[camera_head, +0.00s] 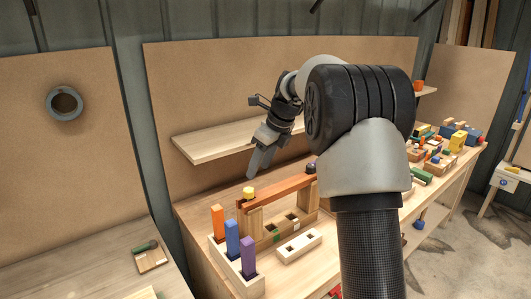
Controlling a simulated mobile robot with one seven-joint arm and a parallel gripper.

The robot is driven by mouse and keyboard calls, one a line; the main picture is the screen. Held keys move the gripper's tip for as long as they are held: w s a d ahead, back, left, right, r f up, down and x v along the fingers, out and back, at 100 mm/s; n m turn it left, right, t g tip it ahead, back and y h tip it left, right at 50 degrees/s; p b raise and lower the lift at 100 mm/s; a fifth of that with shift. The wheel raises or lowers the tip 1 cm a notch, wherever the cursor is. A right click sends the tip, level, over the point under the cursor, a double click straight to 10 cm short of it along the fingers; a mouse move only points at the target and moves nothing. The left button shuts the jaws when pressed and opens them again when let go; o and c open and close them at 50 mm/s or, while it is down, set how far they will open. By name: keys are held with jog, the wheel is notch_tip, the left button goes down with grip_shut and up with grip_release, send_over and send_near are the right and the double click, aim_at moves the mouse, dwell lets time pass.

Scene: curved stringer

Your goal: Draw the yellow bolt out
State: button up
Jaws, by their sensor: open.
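The yellow bolt (249,193) shows as a small yellow head on top of the left end of an orange-brown wooden bar (275,191). The bar lies across wooden upright blocks (253,221) on the workbench. A dark round knob or bolt head (311,167) sits at the bar's other end. My gripper (256,172) is open, pointing down, just above and slightly right of the yellow bolt in the picture. It holds nothing that I can see, and whether it touches the bolt I cannot tell. The bolt's shank is hidden.
A wooden tray (223,264) with orange, blue and purple pegs stands front left of the bar. A pale block with holes (299,245) lies before it. A shelf (215,143) is behind. Several coloured blocks (446,143) crowd the bench's right. My arm hides the middle.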

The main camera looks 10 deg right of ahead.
aim_at(249, 189)
jog(key=x, duration=1)
grip_shut()
jog(key=shift+d+r+n+p, duration=0.1)
jog(key=shift+r+n+p, duration=0.3)
jog(key=shift+p, duration=0.55)
jog(key=shift+n+g+y+p, duration=0.3)
jog(key=shift+n+y+p, duration=0.1)
jog(key=shift+n+p, duration=0.3)
jog(key=shift+f+n, duration=0.35)
jog(key=shift+n, duration=0.25)
